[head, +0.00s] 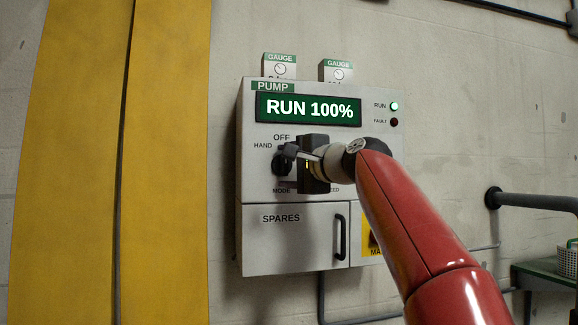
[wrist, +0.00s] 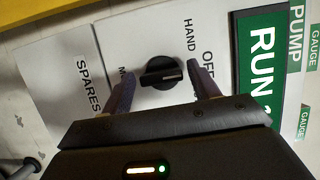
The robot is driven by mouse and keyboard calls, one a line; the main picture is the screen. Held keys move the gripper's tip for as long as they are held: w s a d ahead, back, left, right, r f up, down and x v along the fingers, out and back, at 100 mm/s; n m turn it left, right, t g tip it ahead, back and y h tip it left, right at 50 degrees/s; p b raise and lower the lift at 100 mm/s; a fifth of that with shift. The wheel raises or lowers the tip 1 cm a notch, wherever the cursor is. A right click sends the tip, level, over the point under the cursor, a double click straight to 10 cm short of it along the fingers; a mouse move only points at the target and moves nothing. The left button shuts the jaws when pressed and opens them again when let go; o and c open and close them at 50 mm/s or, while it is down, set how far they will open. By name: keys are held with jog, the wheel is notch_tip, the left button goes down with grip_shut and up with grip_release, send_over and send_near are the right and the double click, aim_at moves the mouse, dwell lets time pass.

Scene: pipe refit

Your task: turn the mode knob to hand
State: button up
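The black mode knob (wrist: 157,73) sits on the white pump panel (wrist: 150,35) in the wrist view. Its pale pointer mark faces right in that view, toward the OFF label (wrist: 209,66). The HAND label (wrist: 189,35) is above and to the right of the knob there. My gripper (wrist: 164,78) is open, with one finger on each side of the knob and visible gaps between them. Whether a fingertip touches the panel cannot be told. In the head view my gripper (head: 288,158) is at the panel's left side and largely hides the knob.
The display (head: 308,109) reads RUN 100%, and the green run lamp (head: 394,106) is lit; the fault lamp (head: 394,122) is dark. The spares door (head: 290,245) with its black handle (head: 341,237) is below. A yellow column (head: 160,160) stands left; a pipe (head: 535,201) is right.

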jog(key=shift+o, duration=0.3)
jog(key=shift+s+d, duration=0.1)
jog(key=b+v, duration=0.2)
jog(key=v, duration=0.5)
jog(key=shift+s+b, duration=0.25)
jog(key=shift+b, duration=0.1)
jog(key=shift+d, duration=0.15)
jog(key=s+d+f+n+g+h, duration=0.2)
jog(key=s+f, duration=0.7)
jog(key=f, duration=0.7)
jog(key=s+d+f+n+g+h, duration=0.3)
jog(key=s+f, duration=0.7)
jog(key=f, duration=0.7)
jog(key=s+d+f+n+g+h, duration=0.3)
jog(key=s+d+f+n+h, duration=0.2)
jog(key=s+f, duration=0.5)
notch_tip(320, 180, down, 7)
jog(key=d+h, duration=0.1)
jog(key=d, duration=0.1)
jog(key=shift+s+d+r, duration=0.2)
jog(key=shift+d, duration=0.15)
